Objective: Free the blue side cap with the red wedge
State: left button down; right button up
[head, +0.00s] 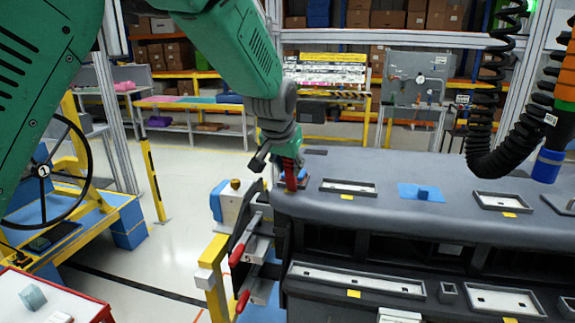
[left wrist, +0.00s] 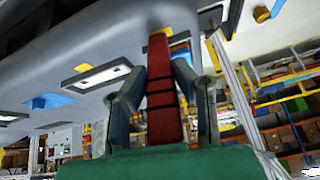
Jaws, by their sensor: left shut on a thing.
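My left gripper (head: 289,180) reaches down at the left end of the grey dashboard (head: 390,170). It is shut on the red wedge (head: 291,176), seen more fully between both fingers in the left wrist view (left wrist: 163,95). The wedge has dark bands, and its far tip is at the dashboard's rounded edge; whether it touches cannot be told. A small yellowish patch (left wrist: 159,33) shows at that tip. My right gripper is not in view.
A blue square with a knob (head: 421,193) lies on the dashboard top, among framed white slots. A clamp fixture with red handles (head: 240,290) stands close at the left end. A black coiled hose (head: 500,150) hangs at right. Open floor lies left.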

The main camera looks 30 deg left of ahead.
pick_arm(q)
jog(key=shift+r+p, duration=0.35)
jog(key=shift+r, duration=0.25)
jog(key=shift+w+a+r+p, duration=0.1)
jog(key=shift+r+p, duration=0.2)
jog(key=shift+r, duration=0.05)
jog(key=shift+a+r, duration=0.2)
jog(key=shift+r, duration=0.1)
notch_tip(320, 180, up, 4)
jog(key=shift+a+f, duration=0.15)
jog(key=shift+d+r, duration=0.3)
jog(key=shift+r, duration=0.05)
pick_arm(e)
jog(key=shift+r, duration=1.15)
